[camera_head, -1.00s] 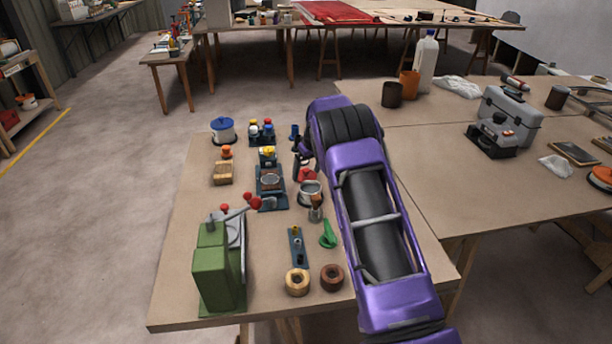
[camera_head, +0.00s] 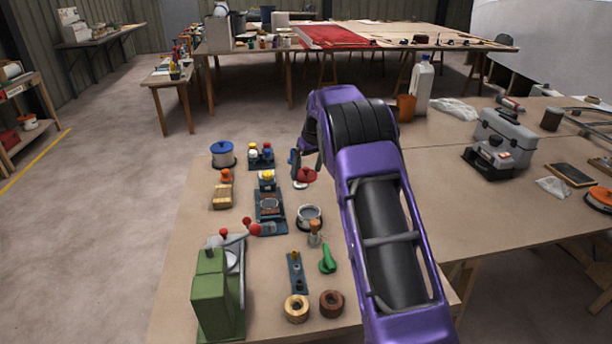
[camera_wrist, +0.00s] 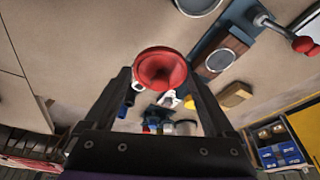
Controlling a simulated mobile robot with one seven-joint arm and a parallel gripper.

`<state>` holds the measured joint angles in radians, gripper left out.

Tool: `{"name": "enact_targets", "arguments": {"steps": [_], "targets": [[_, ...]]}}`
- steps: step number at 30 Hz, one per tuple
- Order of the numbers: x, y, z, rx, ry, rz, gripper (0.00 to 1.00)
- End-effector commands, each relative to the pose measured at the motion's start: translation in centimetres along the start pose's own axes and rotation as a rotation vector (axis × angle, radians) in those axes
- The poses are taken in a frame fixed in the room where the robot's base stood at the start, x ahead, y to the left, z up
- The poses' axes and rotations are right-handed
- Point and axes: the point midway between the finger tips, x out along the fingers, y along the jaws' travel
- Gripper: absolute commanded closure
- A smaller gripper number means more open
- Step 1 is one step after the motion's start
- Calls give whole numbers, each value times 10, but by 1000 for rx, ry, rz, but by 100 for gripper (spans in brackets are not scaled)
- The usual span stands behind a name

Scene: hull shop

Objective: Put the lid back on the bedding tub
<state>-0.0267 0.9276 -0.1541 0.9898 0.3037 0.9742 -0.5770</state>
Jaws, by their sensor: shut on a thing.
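My gripper (camera_head: 307,166) is shut on the red lid (camera_head: 306,175), which it holds above the table. In the wrist view the round red lid (camera_wrist: 160,68) sits between my fingertips (camera_wrist: 159,80). The open round tub (camera_head: 310,217), with a grey inside, stands on the table nearer the camera than the lid in the head view. The lid is apart from it. The tub's rim also shows cut off at the top of the wrist view (camera_wrist: 197,6).
A blue-lidded pot (camera_head: 222,154), a wooden block (camera_head: 222,196) and a dark fixture (camera_head: 270,212) stand left of the tub. A green press (camera_head: 215,290), a green-handled tool (camera_head: 327,259) and two rings (camera_head: 296,308) are nearer. The table right of my arm has bare room.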

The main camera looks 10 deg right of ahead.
Motion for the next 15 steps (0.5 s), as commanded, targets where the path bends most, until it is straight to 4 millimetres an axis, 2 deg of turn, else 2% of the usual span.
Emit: {"name": "enact_targets", "arguments": {"steps": [9, 15], "targets": [[-27, -23, 49, 0, 1, -1, 63], [-34, -34, 70, -3, -1, 0, 63]]}}
